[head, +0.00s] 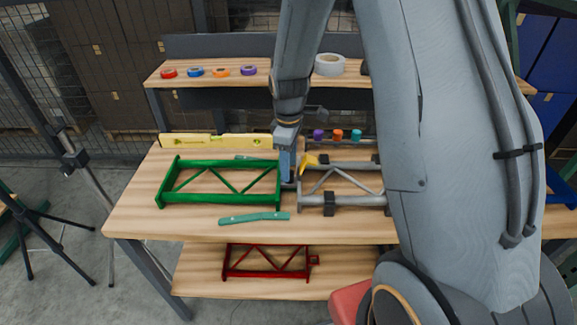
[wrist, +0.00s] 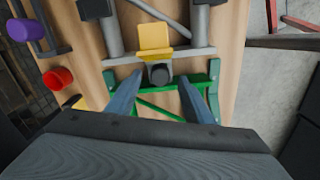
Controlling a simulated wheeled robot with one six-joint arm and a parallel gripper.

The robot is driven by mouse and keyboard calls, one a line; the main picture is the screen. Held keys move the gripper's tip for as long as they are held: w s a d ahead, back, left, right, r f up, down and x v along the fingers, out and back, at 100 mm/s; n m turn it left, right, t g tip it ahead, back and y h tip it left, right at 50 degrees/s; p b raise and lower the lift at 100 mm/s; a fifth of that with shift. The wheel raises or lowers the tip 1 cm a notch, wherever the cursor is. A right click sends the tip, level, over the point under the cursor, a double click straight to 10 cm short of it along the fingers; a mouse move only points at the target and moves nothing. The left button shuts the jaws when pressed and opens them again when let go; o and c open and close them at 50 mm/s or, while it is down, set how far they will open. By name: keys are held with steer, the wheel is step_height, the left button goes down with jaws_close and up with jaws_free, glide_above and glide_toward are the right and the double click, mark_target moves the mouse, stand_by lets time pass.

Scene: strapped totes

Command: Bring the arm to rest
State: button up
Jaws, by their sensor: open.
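My gripper (head: 287,168) points down over the workbench (head: 140,205), at the gap between a green truss frame (head: 168,198) and a grey truss frame (head: 352,166). In the wrist view my gripper (wrist: 160,77) has its two blue-grey fingers spread apart. A dark round knob below a yellow piece (wrist: 154,38) shows between the fingertips; I cannot tell whether they touch it. The green frame (wrist: 212,92) lies under and beside the fingers. My arm hides the right part of the bench.
A yellow level (head: 215,142) and purple, orange and teal pieces (head: 337,135) stand along the bench back. A shelf (head: 285,72) above holds tape rolls. A teal bar (head: 254,217) lies in front. A red frame (head: 266,273) is on the lower shelf. A tripod (head: 42,215) stands left.

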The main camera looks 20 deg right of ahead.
step_height(320, 180, up, 7)
steer(key=b, duration=0.2)
steer(key=s+r+m+t, duration=0.1)
steer(key=s+r+m, duration=0.1)
steer(key=s+m, duration=0.9)
steer(key=s, duration=0.6)
steer(key=shift+s, duration=0.2)
stand_by(0.7)
